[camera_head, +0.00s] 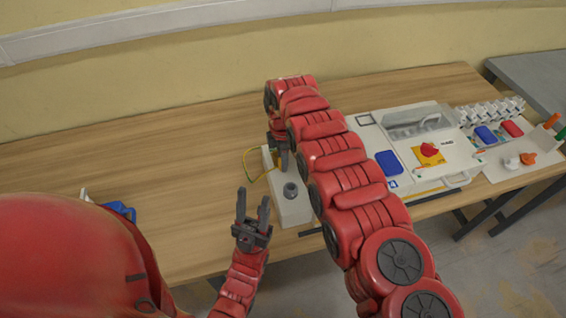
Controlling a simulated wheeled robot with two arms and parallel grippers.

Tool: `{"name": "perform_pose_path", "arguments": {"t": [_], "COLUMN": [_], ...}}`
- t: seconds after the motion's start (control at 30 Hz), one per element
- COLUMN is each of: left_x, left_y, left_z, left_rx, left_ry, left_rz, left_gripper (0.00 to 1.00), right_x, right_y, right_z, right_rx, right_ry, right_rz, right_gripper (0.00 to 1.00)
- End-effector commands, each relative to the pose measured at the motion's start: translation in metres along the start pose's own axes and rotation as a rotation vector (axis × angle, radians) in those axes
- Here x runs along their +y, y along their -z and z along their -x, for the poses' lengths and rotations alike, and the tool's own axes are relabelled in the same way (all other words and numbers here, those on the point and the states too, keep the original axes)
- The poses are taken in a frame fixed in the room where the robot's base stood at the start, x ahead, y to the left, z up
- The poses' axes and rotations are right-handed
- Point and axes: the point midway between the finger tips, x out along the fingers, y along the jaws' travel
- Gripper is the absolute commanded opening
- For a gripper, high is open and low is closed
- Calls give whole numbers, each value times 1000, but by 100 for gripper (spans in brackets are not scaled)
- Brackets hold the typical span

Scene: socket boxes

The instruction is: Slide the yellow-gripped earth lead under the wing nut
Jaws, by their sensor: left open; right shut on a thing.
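A pale box (290,212) stands on the wooden table, with a dark round fitting (290,190) on top; I cannot make out a wing nut's shape on it. A yellow lead (249,163) loops out to the left of the box's far end. My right gripper (281,160) points down at that far end, shut on the lead; its fingers hide the grip and the lead's tip. I cannot tell whether the tip touches the fitting. My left gripper (253,194) is open and empty, fingers pointing up, left of the box and apart from it.
My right arm crosses the middle of the view. A blue and white item (120,210) lies at left. The table's back left is clear.

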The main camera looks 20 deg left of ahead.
Motion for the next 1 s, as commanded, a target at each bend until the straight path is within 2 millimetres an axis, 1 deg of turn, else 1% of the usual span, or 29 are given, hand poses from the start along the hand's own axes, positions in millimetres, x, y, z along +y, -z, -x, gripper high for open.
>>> {"name": "perform_pose_path", "arguments": {"t": [0.03,0.53,0.87,0.9,0.97,1.0], "left_x": [0,1,1,1,1,1], "left_y": [-1,-4,-5,-5,-5,-5], "left_z": [5,26,28,28,28,28], "left_rx": [0,0,0,0,0,0], "left_ry": [0,0,0,0,0,0], "left_rz": [0,0,0,0,0,0], "left_gripper": [44,44,44,44,44,44], "right_x": [0,4,4,4,4,4], "right_y": [0,0,0,0,0,0], "right_z": [-2,-2,0,0,0,0], "right_rx": [0,0,0,0,0,0], "right_ry": [0,-2,1,1,1,1], "right_rz": [0,-1,0,0,0,0], "right_gripper": [0,0,0,37,48,55]}}
